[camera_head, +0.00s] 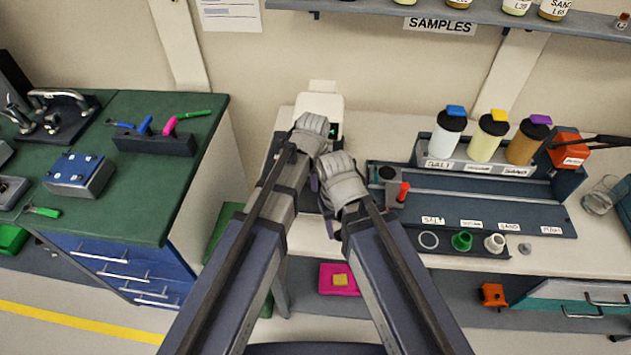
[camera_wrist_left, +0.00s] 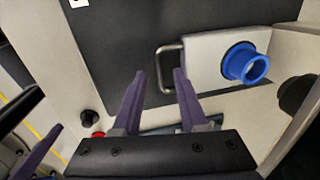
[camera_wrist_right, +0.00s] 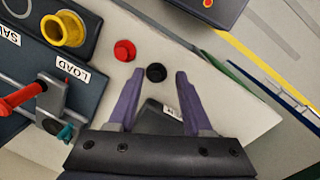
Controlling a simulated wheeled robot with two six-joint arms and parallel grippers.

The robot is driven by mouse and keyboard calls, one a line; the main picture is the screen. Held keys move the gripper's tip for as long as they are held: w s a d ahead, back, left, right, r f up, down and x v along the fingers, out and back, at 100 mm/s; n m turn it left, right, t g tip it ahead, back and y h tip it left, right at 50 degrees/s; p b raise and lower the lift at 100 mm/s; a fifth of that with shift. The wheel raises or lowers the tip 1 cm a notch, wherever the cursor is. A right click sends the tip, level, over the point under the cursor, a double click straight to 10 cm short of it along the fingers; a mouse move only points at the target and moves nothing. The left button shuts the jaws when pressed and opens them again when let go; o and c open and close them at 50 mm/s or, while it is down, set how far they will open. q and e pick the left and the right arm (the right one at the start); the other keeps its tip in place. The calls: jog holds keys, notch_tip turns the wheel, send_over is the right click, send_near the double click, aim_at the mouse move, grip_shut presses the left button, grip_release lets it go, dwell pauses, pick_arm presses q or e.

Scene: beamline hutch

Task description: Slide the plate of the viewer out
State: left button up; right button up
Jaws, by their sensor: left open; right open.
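The viewer is partly hidden behind my grippers in the head view; its white upper part (camera_head: 322,101) shows against the wall. In the left wrist view a pale plate (camera_wrist_left: 204,59) with a metal bar handle (camera_wrist_left: 168,70) and a blue ring (camera_wrist_left: 245,66) lies over a dark surface. My left gripper (camera_wrist_left: 160,76) is open and empty, its fingertips close to the handle, the right one nearest it. I cannot tell whether they touch. My right gripper (camera_wrist_right: 158,76) is open and empty, with a black knob (camera_wrist_right: 156,72) between its fingertips in view.
A red button (camera_wrist_right: 125,50) is beside the black knob. Right of my arms stands a dark station (camera_head: 480,205) with a red-handled lever (camera_head: 403,191) and several capped bottles. A green-topped bench (camera_head: 150,205) is at left; a floor gap separates it from the white table (camera_head: 375,130).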

pick_arm(q)
jog(key=shift+r, duration=0.1)
jog(key=shift+c, duration=0.2)
grip_shut()
dwell(1.0)
